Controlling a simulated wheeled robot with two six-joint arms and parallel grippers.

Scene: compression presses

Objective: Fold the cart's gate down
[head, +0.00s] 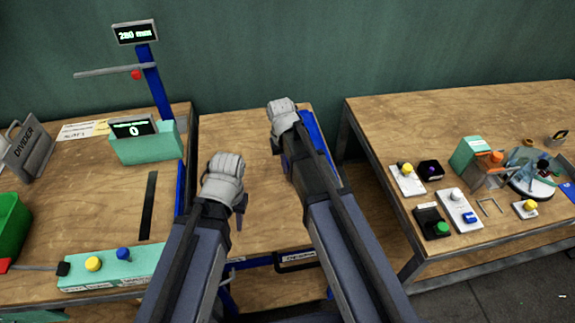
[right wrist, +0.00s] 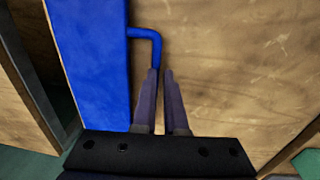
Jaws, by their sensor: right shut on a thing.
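The cart (head: 258,215) has a wooden deck and stands between two tables. Its blue gate (head: 313,128) is at the deck's right side, partly hidden by my right arm. In the right wrist view the gate is a blue panel (right wrist: 92,60) with a bent blue handle (right wrist: 152,36). My right gripper (right wrist: 160,75) is shut on the lower end of this handle; in the head view it is mostly hidden by its arm. My left gripper (head: 240,210) is over the deck's left side; its fingers are mostly hidden, and I see nothing held.
The left table holds a teal button box (head: 110,270), a green bin (head: 10,225) and a blue post with displays (head: 153,85). The right table (head: 420,115) stands close beside the cart and carries several small button boxes. A narrow gap separates it from the cart.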

